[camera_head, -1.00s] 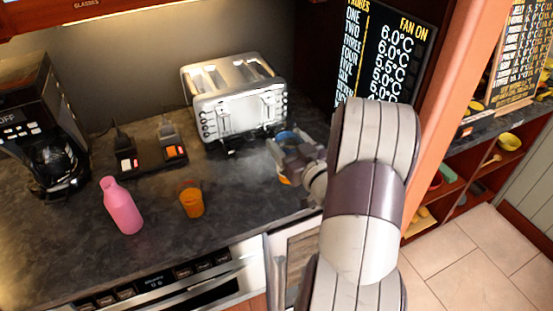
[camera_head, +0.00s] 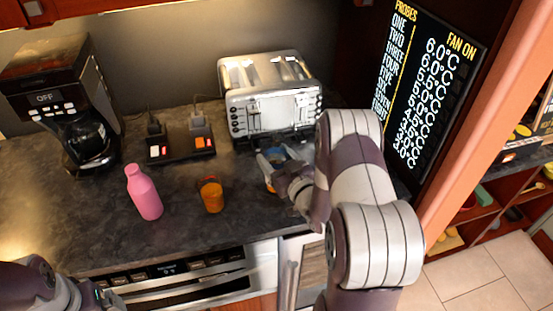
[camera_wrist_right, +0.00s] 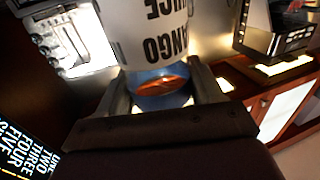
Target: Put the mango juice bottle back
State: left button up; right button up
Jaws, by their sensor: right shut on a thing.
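The mango juice bottle shows in the right wrist view (camera_wrist_right: 150,30) with a white label reading MANGO and a blue and orange end near the jaws. My right gripper (camera_wrist_right: 165,92) is shut on it. In the camera_head view, my right gripper (camera_head: 272,165) is in front of the toaster, over the counter's right part. Only a small blue and orange bit of the bottle (camera_head: 270,184) shows there; the gripper hides most of it. I cannot tell whether the bottle touches the counter. My left gripper (camera_head: 103,296) is partly in view at the bottom left; its fingers are not clear.
A pink bottle (camera_head: 144,195) and an orange cup (camera_head: 211,196) stand on the dark counter (camera_head: 180,232). Behind are a steel toaster (camera_head: 268,95), a black coffee maker (camera_head: 72,110) and a black socket block (camera_head: 178,146). The counter's front left is clear.

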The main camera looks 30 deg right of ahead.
jog(key=shift+f, duration=0.4)
jog(key=shift+w+d+f, duration=0.1)
jog(key=shift+w+f, duration=0.05)
jog(key=shift+f, duration=0.15)
jog(key=o, duration=1.3)
